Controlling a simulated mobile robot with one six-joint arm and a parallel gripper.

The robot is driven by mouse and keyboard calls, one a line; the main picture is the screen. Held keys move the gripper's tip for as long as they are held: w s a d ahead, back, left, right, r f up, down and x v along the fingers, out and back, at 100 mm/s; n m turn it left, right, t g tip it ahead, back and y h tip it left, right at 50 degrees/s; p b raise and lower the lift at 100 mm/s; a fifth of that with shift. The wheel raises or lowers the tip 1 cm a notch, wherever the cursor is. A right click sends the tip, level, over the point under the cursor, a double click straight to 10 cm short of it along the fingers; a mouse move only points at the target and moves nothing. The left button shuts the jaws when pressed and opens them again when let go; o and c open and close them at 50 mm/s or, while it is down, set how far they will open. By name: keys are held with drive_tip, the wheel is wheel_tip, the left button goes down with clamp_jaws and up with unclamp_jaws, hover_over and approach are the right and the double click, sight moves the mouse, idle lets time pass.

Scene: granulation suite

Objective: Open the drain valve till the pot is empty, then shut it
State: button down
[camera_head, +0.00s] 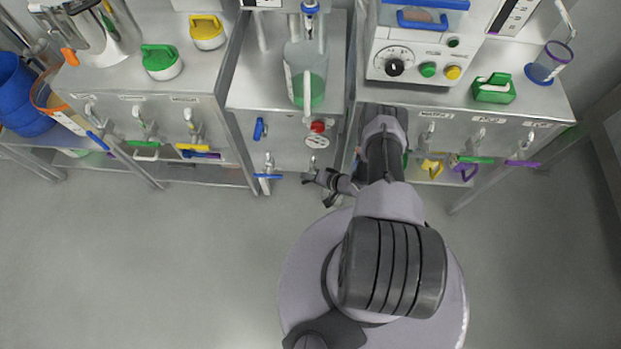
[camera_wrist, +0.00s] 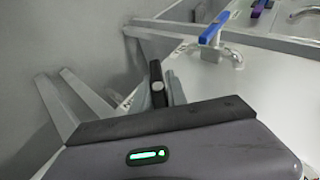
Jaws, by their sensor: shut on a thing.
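My gripper (camera_head: 318,178) is in front of the middle bench's front panel, low down. In the wrist view its fingers (camera_wrist: 158,92) are closed around a dark, bar-like thing (camera_wrist: 156,74) with a pale end. What this belongs to is hard to tell. A tap with a blue lever (camera_head: 268,177) is on the panel just left of my gripper, its lever crosswise in the head view. The lever also shows in the wrist view (camera_wrist: 215,27), apart from the fingers. A clear vessel with green liquid (camera_head: 309,90) stands on the bench above. Which vessel is the pot is unclear.
A red knob (camera_head: 318,126) and a blue handle (camera_head: 260,129) are on the same panel. Taps with coloured levers line the left bench (camera_head: 150,100) and the right bench (camera_head: 540,105). A steel vessel (camera_head: 105,40) stands at the left. The floor (camera_head: 150,260) is clear.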

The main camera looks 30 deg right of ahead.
drive_tip(key=shift+a+r+m+t+y, duration=0.1)
drive_tip(key=shift+m+t+y, duration=0.2)
drive_tip(key=shift+t+y, duration=0.5)
drive_tip(key=shift+w, duration=0.1)
drive_tip(key=c, duration=1.3)
unclamp_jaws()
drive_tip(key=p+v, duration=0.2)
drive_tip(key=v, duration=0.6)
drive_tip(key=p+v, duration=0.2)
drive_tip(key=v, duration=0.7)
drive_tip(key=shift+s+d, duration=0.25)
